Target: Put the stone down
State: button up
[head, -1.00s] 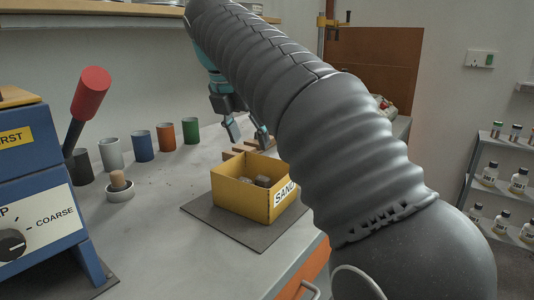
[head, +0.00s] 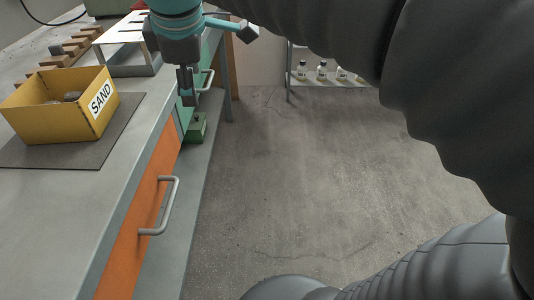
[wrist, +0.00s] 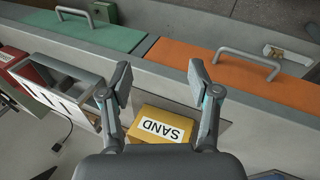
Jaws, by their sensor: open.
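My gripper (head: 187,92) hangs in the head view to the right of the yellow box, by the bench's front edge. In the wrist view my gripper (wrist: 159,78) has its two fingers spread wide with nothing between them. Grey-brown lumps that look like stones (head: 71,96) lie inside the yellow box marked SAND (head: 45,122); its near wall hides their lower parts. The box (wrist: 152,138) also shows beyond my fingers in the wrist view, apart from them. I cannot tell which lump is the task's stone.
The box stands on a dark mat (head: 118,130) on the grey bench. Orange (head: 150,190) and green drawer fronts with protruding handles line the bench front. A white-topped stand (head: 125,35) and brown blocks (head: 55,60) are behind.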

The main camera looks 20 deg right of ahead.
jog(key=s+d+f+m, duration=0.5)
jog(key=s+f+m, duration=0.1)
jog(key=f+m, duration=0.1)
jog(key=s+d+f+m+t, duration=0.1)
jog(key=s+d+f+m, duration=0.4)
jog(key=s+f+m, duration=0.2)
notch_tip(320, 180, down, 2)
jog(key=shift+s+f+m, duration=0.2)
jog(key=shift+f+m, duration=0.05)
jog(key=shift+m, duration=0.25)
